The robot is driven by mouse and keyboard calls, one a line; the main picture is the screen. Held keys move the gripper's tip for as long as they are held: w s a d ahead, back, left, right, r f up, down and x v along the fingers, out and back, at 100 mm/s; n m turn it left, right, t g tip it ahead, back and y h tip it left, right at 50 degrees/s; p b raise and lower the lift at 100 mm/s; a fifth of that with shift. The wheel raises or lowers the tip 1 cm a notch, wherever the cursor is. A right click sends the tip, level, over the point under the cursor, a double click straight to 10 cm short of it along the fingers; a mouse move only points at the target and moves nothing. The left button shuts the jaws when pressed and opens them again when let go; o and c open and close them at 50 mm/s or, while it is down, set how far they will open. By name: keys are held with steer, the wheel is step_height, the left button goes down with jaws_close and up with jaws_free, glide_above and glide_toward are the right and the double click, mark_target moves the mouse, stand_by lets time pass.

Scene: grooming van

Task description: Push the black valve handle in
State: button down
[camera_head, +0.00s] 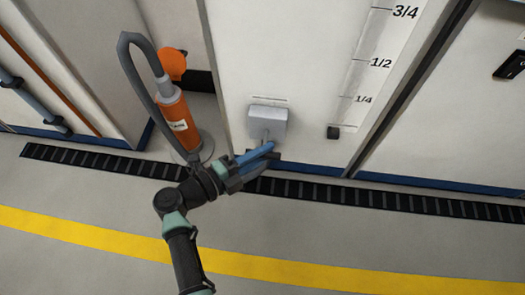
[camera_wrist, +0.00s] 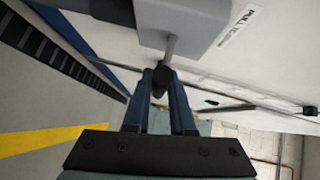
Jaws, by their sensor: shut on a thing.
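The black valve handle (camera_wrist: 162,76) is a dark round knob on the end of a grey rod (camera_wrist: 170,48) in the wrist view. The rod comes out of a grey box (camera_head: 267,123) on the front of the white tank; the box also fills the top of the wrist view (camera_wrist: 185,12). My gripper (camera_head: 260,162) is just below the box, and its blue fingers (camera_wrist: 161,90) are shut on the handle. In the head view the fingers cover the handle.
An orange cylinder with a grey hose (camera_head: 178,122) stands left of my gripper. A small black block (camera_head: 333,132) is on the tank front at right, under a level scale. A dark floor grate (camera_head: 350,194) runs along the tank's foot. The floor by the yellow stripe (camera_head: 330,276) is clear.

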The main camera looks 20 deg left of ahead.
mark_target(265, 142)
steer(key=shift+w+a, duration=0.25)
steer(key=shift+w, duration=0.5)
steer(key=shift+w+a, duration=0.2)
steer(key=shift+w, duration=0.5)
steer(key=c, duration=0.8)
jaws_free()
steer(key=shift+o, duration=0.2)
steer(key=p+v, duration=0.5)
steer(key=v, duration=0.8)
steer(key=shift+s, duration=0.1)
